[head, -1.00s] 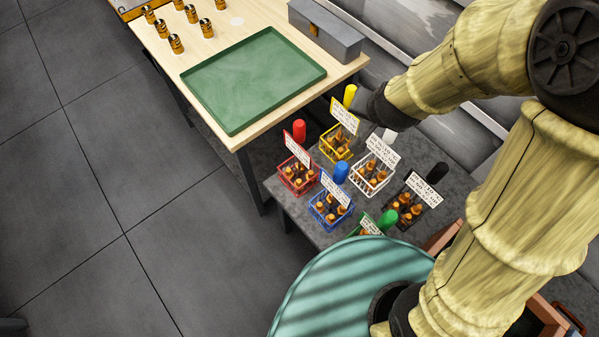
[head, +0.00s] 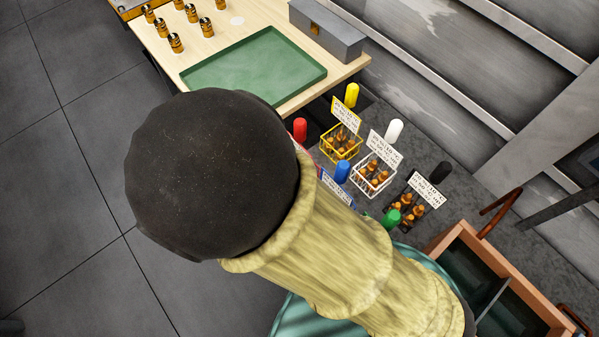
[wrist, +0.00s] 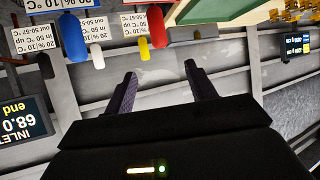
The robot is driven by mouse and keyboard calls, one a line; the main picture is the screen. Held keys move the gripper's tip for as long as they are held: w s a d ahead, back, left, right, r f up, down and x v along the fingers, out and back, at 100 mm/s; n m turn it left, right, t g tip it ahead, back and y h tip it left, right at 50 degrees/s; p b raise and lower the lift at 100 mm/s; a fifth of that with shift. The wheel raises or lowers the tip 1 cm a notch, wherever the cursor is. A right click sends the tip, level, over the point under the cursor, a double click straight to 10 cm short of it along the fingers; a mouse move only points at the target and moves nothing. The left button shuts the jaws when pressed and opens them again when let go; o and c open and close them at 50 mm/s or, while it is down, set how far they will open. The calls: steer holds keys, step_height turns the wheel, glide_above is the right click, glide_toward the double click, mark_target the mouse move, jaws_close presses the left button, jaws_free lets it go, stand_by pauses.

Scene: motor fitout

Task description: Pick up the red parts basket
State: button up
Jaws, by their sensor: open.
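The red parts basket is mostly hidden behind my arm in the head view. Only its red handle (head: 300,130) and a sliver of its edge show, at the left of the group of baskets. In the wrist view, which looks upside down, the red handle (wrist: 157,27) shows at the top, beyond my fingertips. My gripper (wrist: 160,75) is open, with nothing between its two dark fingers. It is apart from the red handle. My gripper does not show in the head view.
Yellow (head: 341,143), white (head: 373,175) and black (head: 407,209) baskets stand close by, with blue (head: 342,171) and green (head: 391,218) handles. A wooden table with a green tray (head: 310,72) and grey box (head: 327,32) is behind. An orange-rimmed bin (head: 515,285) stands at right.

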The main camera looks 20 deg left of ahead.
stand_by(0.3)
steer(key=a+x, duration=0.1)
steer(key=x, duration=1.1)
steer(key=shift+d, duration=0.5)
steer(key=shift+w+f, duration=0.1)
steer(key=x, duration=0.5)
jaws_close()
steer(key=shift+w, duration=0.1)
stand_by(1.1)
